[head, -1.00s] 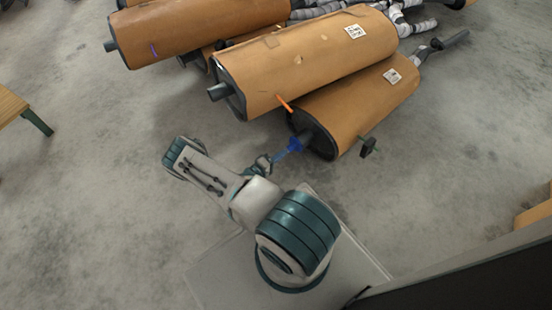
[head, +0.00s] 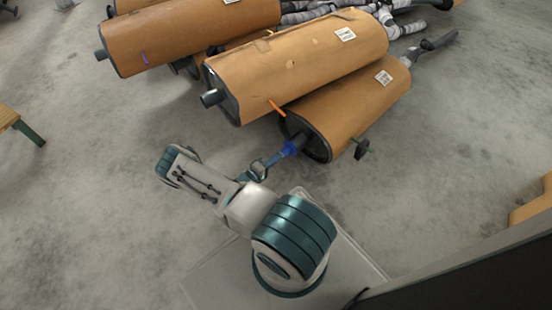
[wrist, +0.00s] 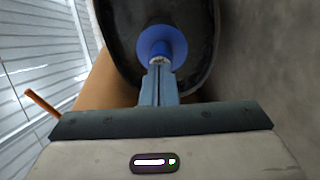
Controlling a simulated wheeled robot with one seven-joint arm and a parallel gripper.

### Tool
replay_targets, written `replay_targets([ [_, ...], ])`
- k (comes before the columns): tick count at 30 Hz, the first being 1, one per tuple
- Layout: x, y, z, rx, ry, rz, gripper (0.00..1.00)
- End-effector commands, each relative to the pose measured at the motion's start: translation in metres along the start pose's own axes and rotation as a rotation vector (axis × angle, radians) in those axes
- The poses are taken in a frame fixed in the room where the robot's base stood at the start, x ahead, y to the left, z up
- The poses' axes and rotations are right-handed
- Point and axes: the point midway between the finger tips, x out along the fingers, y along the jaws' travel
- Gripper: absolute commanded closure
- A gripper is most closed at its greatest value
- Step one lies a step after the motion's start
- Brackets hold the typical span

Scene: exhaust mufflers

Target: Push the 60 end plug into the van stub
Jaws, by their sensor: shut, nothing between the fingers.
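The blue end plug (head: 290,148) is at the dark stub (head: 301,139) on the near end of the lower right muffler (head: 350,110). In the wrist view the plug (wrist: 162,42) shows as a round blue flange with a narrower part towards me. The flange hides the stub there, so I cannot tell how deep the plug sits. My gripper (head: 276,157) is shut with nothing between its fingers. In the wrist view its fingertips (wrist: 160,68) are at the plug's near end, in line with it; contact is hard to tell.
A second muffler (head: 300,62) lies above and to the left, with an orange rod (head: 276,107) sticking out close by. A dark bracket (head: 361,150) juts from the lower muffler's right side. The grey floor (head: 90,200) at left is clear.

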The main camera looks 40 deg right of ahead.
Motion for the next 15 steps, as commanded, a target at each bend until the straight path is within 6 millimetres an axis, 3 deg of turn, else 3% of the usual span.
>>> replay_targets([
  [15, -0.042, 0.002, -0.001, 0.0, 0.004, -0.001, 1.0],
])
